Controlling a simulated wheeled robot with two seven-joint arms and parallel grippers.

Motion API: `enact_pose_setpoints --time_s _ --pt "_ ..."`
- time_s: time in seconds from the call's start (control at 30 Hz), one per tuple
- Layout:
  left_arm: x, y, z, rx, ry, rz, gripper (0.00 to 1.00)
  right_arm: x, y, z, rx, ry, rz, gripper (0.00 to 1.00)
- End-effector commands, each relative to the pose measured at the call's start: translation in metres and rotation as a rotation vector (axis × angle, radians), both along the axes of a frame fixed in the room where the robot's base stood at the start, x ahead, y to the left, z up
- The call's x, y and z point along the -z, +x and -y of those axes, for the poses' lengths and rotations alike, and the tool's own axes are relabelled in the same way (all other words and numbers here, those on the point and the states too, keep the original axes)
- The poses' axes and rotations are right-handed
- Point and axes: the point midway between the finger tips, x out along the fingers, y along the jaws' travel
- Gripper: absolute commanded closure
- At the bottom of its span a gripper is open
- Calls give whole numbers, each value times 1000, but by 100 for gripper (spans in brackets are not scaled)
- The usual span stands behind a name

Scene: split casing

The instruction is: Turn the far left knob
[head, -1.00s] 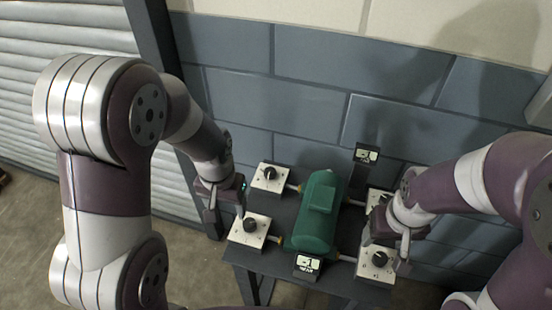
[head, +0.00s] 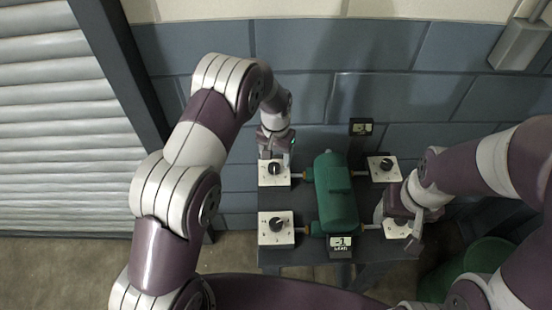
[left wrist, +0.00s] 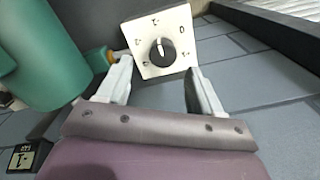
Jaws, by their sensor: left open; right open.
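The far left knob (head: 274,168) is a black dial on a white square plate at the back left of the dark table, joined to the green casing. In the left wrist view the same knob (left wrist: 162,52) has a white pointer mark and printed figures around it. My left gripper (head: 276,152) is at the back edge of that plate. Its two fingers (left wrist: 157,78) are apart, with the knob beyond and between their tips, not gripped. My right gripper (head: 402,226) is at the near right plate, whose knob it partly hides; its fingers are hard to make out.
The green casing (head: 335,192) stands between the knobs. The near left knob (head: 276,225) and far right knob (head: 386,164) are uncovered. Small black displays stand at the back (head: 361,127) and front (head: 340,243). A block wall (head: 400,95) is close behind.

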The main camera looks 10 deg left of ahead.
Motion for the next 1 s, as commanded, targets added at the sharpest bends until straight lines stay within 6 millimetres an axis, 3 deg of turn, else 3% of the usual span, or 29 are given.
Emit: enact_pose_setpoints --time_s 0.2,0.57,0.73,0.77,1.0 --pt "34 0 0 -1 0 1 34 -12 0 0 0 0 0 34" --pt "44 1 0 -1 -1 2 34 -12 0 0 0 0 0 34" --pt "43 1 0 -1 -1 2 87 -12 0 0 0 0 0 34" --pt "43 1 0 -1 -1 3 91 -12 0 0 0 0 0 34" --pt "43 1 0 -12 -1 3 91 -11 0 0 0 0 0 34"
